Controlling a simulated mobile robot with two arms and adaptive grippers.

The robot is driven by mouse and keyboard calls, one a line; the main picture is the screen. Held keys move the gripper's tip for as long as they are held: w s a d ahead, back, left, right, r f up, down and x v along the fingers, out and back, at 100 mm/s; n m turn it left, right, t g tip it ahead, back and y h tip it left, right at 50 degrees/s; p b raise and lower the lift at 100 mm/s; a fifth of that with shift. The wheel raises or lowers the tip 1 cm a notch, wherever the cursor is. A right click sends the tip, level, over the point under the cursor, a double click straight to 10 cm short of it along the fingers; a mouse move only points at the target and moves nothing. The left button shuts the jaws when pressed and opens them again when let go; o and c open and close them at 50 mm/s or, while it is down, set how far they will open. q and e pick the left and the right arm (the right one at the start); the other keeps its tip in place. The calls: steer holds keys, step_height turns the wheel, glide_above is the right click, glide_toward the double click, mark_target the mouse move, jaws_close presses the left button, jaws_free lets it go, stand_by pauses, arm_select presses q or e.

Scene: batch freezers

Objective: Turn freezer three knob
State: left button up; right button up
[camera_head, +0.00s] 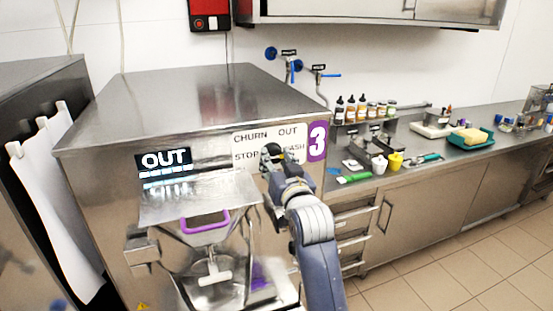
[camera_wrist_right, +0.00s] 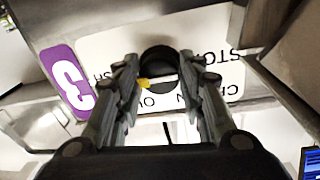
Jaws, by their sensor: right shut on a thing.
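Freezer three (camera_head: 190,95) is a steel machine with a purple "3" label (camera_head: 317,141) at the front right. Its display (camera_head: 163,160) reads OUT. A white dial plate (camera_head: 243,138) carries the words CHURN, OUT, STOP and a partly covered WASH. My right gripper (camera_head: 273,157) is at this plate and hides most of the knob. In the right wrist view the dark round knob (camera_wrist_right: 159,60) with a yellow mark sits between the fingers of my right gripper (camera_wrist_right: 160,88), which are shut on it. My left gripper is not in view.
A steel chute with a purple-rimmed opening (camera_head: 205,222) is below the display. A counter (camera_head: 450,155) on the right holds bottles, cups and a teal tray (camera_head: 470,144). Tiled floor (camera_head: 450,260) is clear at the lower right.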

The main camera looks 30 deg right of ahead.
steer(key=shift+f, duration=0.1)
stand_by(0.3)
steer(key=o, duration=1.1)
steer(key=shift+v, duration=3.75)
steer(key=shift+s, duration=0.1)
